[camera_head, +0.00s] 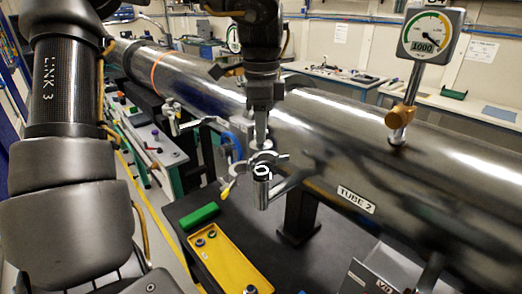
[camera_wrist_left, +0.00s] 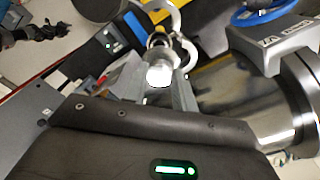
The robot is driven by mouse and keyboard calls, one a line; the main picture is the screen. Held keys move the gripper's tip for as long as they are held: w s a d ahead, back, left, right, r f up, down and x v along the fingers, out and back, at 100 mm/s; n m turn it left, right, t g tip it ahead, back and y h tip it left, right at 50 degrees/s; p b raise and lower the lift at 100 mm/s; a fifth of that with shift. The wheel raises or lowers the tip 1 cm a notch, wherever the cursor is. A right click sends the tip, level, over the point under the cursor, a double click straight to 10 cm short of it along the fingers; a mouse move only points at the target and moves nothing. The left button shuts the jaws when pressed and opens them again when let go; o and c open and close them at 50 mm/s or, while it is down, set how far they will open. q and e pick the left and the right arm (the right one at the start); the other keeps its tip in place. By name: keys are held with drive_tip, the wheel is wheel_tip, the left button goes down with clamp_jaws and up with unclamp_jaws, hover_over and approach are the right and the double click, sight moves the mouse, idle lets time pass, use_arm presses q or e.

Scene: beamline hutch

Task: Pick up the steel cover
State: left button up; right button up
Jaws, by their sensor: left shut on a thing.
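My left gripper (camera_head: 262,142) reaches down from the top middle, in front of the big steel tube (camera_head: 335,135). It is shut on a small shiny steel piece, which I take for the steel cover (camera_wrist_left: 159,72); in the left wrist view it shows between the fingers (camera_wrist_left: 158,88). In the head view the fingers hide much of it. Just below the fingertips is an open hinged clamp (camera_head: 283,157) with a yellow tip, by a short steel cylinder (camera_head: 262,193). I cannot tell whether the cover touches the clamp or cylinder. My right gripper is not in view.
A yellow tray (camera_head: 232,268) with small round parts and a green block (camera_head: 199,215) lie on the dark table below. A dial gauge (camera_head: 424,38) stands on the tube at right. A blue ring (camera_head: 232,145) is left of the gripper.

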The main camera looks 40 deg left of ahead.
use_arm(q)
drive_tip(key=r, duration=0.2)
drive_tip(key=r+p, duration=0.1)
drive_tip(key=r, duration=0.2)
drive_tip(key=shift+d+r, duration=0.2)
drive_tip(key=shift+r, duration=0.15)
wheel_tip(320, 180, up, 6)
drive_tip(key=p, duration=0.5)
drive_tip(key=shift+a+f, duration=0.15)
drive_tip(key=shift+f, duration=0.05)
drive_tip(key=shift+a, duration=0.1)
